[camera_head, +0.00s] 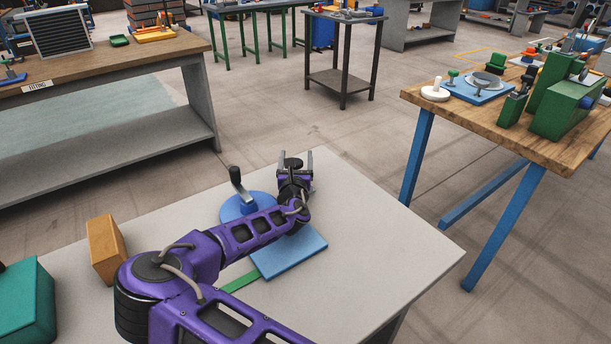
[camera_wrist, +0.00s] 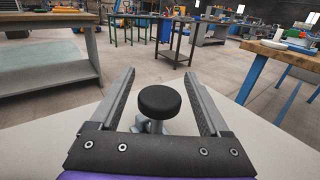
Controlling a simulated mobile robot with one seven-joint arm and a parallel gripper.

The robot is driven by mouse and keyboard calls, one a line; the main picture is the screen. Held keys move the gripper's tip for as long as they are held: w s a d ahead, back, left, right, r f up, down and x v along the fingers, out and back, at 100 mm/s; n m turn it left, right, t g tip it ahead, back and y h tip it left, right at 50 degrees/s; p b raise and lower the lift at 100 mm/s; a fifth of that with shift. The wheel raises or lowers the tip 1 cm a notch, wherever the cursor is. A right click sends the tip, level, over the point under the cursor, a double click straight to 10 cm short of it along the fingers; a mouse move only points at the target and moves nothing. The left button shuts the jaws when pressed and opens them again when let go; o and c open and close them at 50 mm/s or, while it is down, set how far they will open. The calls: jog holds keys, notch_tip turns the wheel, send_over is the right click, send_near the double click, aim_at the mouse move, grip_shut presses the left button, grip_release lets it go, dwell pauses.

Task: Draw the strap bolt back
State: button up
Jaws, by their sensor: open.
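My gripper (camera_head: 296,156) is open over the grey table, with its two fingers spread apart. A round black knob (camera_wrist: 159,101) on a short grey stem stands between the fingers in the wrist view, with visible gaps on both sides. It also shows between the fingers in the head view (camera_head: 292,163). I cannot tell for certain whether this knob belongs to the strap bolt. Beside the gripper are a blue disc (camera_head: 231,210) with a black-handled crank (camera_head: 238,182) and a flat blue plate (camera_head: 291,252). My wrist and arm hide much of the fixture.
An orange block (camera_head: 106,247) and a teal box (camera_head: 25,302) stand at the left of the grey table (camera_head: 385,245). A green strip (camera_head: 240,282) lies by the plate. The table's right side is clear. A wooden bench (camera_head: 480,121) with green parts stands apart at right.

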jog(key=shift+s+a, duration=0.15)
jog(key=shift+s, duration=3.35)
